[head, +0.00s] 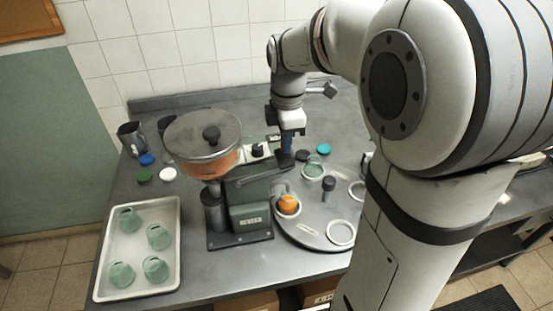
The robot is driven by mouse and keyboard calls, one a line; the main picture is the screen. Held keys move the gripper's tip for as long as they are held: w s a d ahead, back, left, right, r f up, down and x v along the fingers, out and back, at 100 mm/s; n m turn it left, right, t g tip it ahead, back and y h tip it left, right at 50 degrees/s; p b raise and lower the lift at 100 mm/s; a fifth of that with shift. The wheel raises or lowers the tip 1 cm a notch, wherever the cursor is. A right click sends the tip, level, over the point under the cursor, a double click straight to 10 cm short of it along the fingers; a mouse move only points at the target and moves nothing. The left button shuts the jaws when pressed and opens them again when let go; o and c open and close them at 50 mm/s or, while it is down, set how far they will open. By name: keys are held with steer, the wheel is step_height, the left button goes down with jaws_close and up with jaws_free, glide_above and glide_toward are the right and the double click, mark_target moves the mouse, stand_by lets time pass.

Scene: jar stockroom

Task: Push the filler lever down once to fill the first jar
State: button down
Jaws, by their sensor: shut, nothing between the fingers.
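The filler (250,218) is a green machine with an orange-filled, lidded hopper (204,135) on its left. A dark lever (262,175) runs along its side, with a dark end at the right. My gripper (287,151) points down, shut and empty, right over that end. I cannot tell whether the fingertips touch it. A jar (289,206) with orange in its mouth sits in a ring of the grey turntable (312,242), beside the filler's right foot. Another green glass jar (313,170) sits in a ring farther back.
A white tray (176,262) with several green jars stands at the left. A dark-handled tool (328,187) stands on the turntable.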

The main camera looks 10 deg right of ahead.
step_height(320, 180, up, 5)
steer(key=p, duration=0.4)
steer(key=shift+r, duration=0.1)
stand_by(0.4)
steer(key=shift+s+m, duration=0.5)
steer(key=s+f+m+t+b, duration=0.1)
steer(key=s+f+m, duration=0.1)
steer(key=s+m, duration=0.5)
steer(key=s+f+m+t+b, duration=0.1)
steer(key=s+m+t, duration=0.1)
steer(key=s+m, duration=0.6)
steer(key=shift+s+d+f+m+b, duration=0.15)
steer(key=shift+f+m+b, duration=0.2)
steer(key=shift+m, duration=0.65)
